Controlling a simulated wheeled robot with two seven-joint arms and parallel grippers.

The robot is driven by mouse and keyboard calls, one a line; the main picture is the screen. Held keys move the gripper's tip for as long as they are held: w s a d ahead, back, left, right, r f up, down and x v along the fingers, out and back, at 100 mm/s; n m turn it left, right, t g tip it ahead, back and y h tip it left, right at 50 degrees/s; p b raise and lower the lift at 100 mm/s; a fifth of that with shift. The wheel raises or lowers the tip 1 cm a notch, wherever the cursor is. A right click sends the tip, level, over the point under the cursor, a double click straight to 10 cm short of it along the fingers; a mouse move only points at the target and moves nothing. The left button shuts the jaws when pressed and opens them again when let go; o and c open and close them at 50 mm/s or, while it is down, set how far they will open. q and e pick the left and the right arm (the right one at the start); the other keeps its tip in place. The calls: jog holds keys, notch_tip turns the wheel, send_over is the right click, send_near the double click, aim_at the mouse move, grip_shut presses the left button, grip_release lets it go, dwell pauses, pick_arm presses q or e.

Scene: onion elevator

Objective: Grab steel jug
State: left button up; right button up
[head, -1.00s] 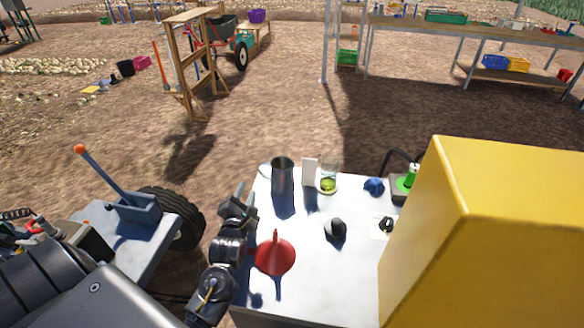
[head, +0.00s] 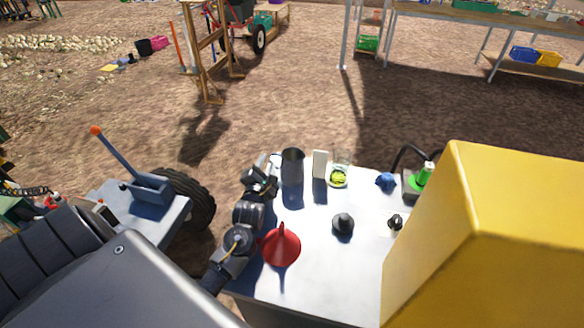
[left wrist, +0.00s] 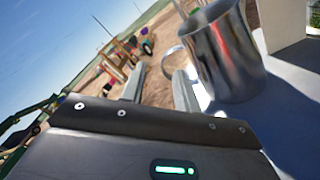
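The steel jug (head: 292,169) stands upright at the far left of the white table, and its shiny body (left wrist: 228,55) fills the upper right of the left wrist view. Its handle (left wrist: 165,62) is a loop on the jug's left side. My left gripper (head: 266,168) is just left of the jug. In the left wrist view its two fingers (left wrist: 160,72) are apart, with the handle's outer edge showing in the gap at the tips. I cannot tell whether the handle is between the fingers or just beyond them. My right gripper is not in view.
A white block (head: 320,164) and a glass (head: 339,175) with green contents stand right of the jug. A red funnel (head: 281,248) and a dark knob-like object (head: 343,223) are nearer. A yellow box (head: 480,240) blocks the right side of the white table (head: 325,275).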

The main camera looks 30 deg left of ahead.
aim_at(271, 155)
pick_arm(q)
jog(key=p+x, duration=0.2)
jog(key=x, duration=0.2)
jog(key=shift+w, duration=0.3)
jog(key=shift+w+a+f, duration=0.1)
jog(key=shift+w+f, duration=0.05)
jog(key=shift+w, duration=0.15)
grip_shut()
